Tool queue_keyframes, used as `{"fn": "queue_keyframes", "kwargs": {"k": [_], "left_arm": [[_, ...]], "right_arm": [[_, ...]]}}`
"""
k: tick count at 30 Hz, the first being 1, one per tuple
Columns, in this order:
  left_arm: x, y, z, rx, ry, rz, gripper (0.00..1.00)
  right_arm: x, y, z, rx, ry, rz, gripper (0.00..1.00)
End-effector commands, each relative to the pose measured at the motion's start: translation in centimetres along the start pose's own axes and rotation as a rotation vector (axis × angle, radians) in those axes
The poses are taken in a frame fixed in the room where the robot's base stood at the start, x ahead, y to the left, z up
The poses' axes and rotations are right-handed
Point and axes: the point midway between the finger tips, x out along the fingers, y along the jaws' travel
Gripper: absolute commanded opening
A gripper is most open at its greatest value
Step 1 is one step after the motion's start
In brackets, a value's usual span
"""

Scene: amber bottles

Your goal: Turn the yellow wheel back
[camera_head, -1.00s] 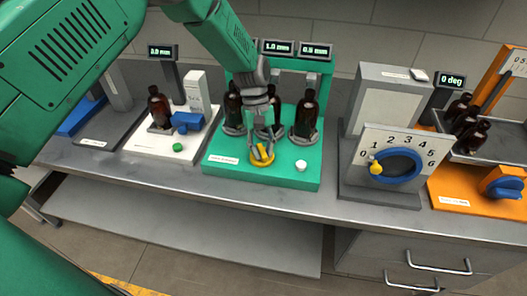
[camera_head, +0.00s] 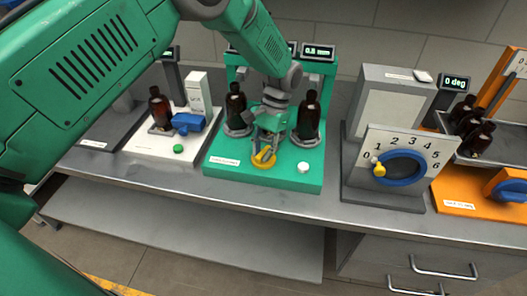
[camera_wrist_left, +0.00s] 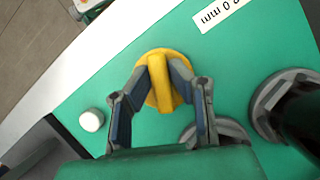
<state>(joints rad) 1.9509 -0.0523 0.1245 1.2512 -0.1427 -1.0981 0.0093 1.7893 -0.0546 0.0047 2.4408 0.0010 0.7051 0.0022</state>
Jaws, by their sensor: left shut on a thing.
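The yellow wheel (camera_head: 264,159) lies flat near the front of the green station (camera_head: 232,175). It has a raised bar across its middle, clear in the left wrist view (camera_wrist_left: 161,80). My left gripper (camera_head: 267,150) comes down from above onto the wheel. In the left wrist view its two fingers (camera_wrist_left: 160,84) sit on either side of the bar and are shut on it. The display above the station is partly hidden by my left arm; one part reads about 0.8 mm (camera_head: 318,51). My right gripper is not in view.
Amber bottles stand on the green station at left (camera_head: 236,105) and right (camera_head: 309,116), close beside my gripper. A white button (camera_head: 303,167) is right of the wheel. A numbered dial panel (camera_head: 398,160) stands further right, and a white station (camera_head: 160,146) left.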

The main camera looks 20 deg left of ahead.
Motion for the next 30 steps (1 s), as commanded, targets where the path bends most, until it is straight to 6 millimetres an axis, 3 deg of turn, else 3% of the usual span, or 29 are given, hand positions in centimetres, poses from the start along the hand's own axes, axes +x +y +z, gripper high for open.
{"fn": "queue_keyframes", "kwargs": {"k": [30], "left_arm": [[-0.8, -0.5, -0.4, 0.86, 0.012, -0.369, 0.0]], "right_arm": [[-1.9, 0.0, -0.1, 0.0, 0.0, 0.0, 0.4]]}}
